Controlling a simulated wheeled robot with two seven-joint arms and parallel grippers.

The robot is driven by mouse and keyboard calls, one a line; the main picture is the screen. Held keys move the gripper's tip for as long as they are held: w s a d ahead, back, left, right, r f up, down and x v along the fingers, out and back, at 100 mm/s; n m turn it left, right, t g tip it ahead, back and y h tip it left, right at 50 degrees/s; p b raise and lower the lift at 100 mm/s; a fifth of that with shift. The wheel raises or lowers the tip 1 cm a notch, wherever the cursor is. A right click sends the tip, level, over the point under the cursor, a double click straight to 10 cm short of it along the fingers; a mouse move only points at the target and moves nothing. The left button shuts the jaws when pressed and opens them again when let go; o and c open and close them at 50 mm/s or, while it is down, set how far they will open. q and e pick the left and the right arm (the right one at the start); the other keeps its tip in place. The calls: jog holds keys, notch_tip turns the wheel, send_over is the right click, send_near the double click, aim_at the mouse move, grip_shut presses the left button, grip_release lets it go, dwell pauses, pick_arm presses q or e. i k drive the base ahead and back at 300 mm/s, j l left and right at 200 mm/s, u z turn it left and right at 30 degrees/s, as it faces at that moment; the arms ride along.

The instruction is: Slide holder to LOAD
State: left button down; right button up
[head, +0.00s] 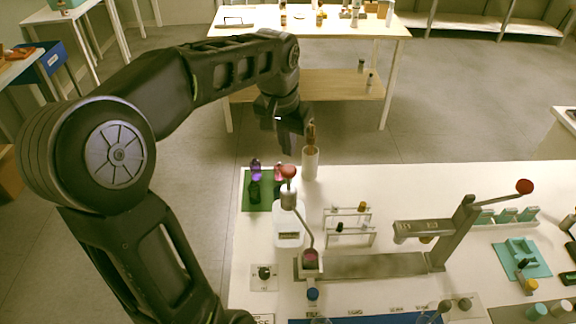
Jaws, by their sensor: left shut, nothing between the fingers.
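A small metal holder (311,268) with something pink in its top sits at the left end of a flat metal rail (375,266). A thin bent rod (302,224) with a red knob (288,171) at its upper end rises from beside the holder. The rail runs right to a lever press (437,236) with a red ball (524,187) on its arm. My left gripper (291,148) is shut and empty, pointing down near the table's far left edge, beyond the knob and apart from it. My right gripper is not in view. LOAD lettering cannot be made out.
A white cylinder with brown sticks (310,163) stands close to my left gripper. Dark and purple bottles (254,189) stand on a green mat (246,205). A white scale (289,238) and a small tube rack (350,236) stand behind the rail. A blue-capped bottle (313,295) stands in front.

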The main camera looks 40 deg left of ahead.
aim_at(312, 293)
jog(key=k, duration=1)
